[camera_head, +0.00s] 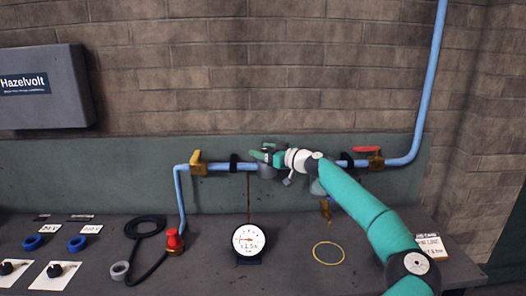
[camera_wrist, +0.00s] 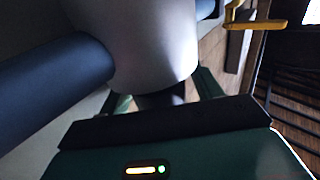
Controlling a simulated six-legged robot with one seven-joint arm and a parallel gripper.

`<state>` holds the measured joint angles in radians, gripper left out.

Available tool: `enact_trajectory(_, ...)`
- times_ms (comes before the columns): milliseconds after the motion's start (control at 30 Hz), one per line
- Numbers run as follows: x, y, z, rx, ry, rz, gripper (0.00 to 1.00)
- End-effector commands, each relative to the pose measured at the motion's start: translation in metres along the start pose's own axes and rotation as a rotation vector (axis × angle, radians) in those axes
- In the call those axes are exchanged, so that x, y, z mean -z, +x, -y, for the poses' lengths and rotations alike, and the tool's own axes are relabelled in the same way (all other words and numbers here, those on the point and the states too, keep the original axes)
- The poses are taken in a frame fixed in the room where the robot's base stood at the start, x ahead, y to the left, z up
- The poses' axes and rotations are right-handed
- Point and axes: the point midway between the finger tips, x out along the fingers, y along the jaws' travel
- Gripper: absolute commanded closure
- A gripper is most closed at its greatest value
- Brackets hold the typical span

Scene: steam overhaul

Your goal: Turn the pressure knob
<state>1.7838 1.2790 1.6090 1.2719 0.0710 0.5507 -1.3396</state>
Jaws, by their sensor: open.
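My gripper (camera_head: 263,154) is at the blue pipe along the back wall, right of the yellow-handled valve (camera_head: 198,160). In the wrist view, a pale grey cylinder (camera_wrist: 145,45) on the blue pipe (camera_wrist: 50,85) fills the space in front of my open gripper (camera_wrist: 165,93). One green fingertip shows on each side of its near end; I cannot tell whether they touch it. In the head view, my gripper mostly hides this fitting. I cannot tell from a label whether it is the pressure knob. A round dial gauge (camera_head: 249,240) stands on the bench below.
A red-handled valve (camera_head: 370,156) is on the pipe at right. A red-capped brass fitting (camera_head: 174,241), black hose (camera_head: 150,226), yellow ring (camera_head: 328,253) and black knobs (camera_head: 55,270) are on the bench (camera_head: 215,275). The wall is close behind the pipe.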

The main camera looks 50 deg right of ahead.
Motion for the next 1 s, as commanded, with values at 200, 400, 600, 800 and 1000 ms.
enact_trajectory(200,0.0002,0.0024,-0.0002,-0.001,0.000,0.000,0.35)
enact_trajectory(400,0.0002,0.0022,-0.0001,0.000,0.000,0.000,0.61)
enact_trajectory(600,0.0002,0.0020,-0.0001,-0.001,0.000,0.000,0.80)
enact_trajectory(800,0.0001,0.0018,-0.0002,-0.023,-0.001,0.000,0.80)
enact_trajectory(1000,-0.0001,0.0017,-0.0009,-0.102,-0.001,0.001,0.80)
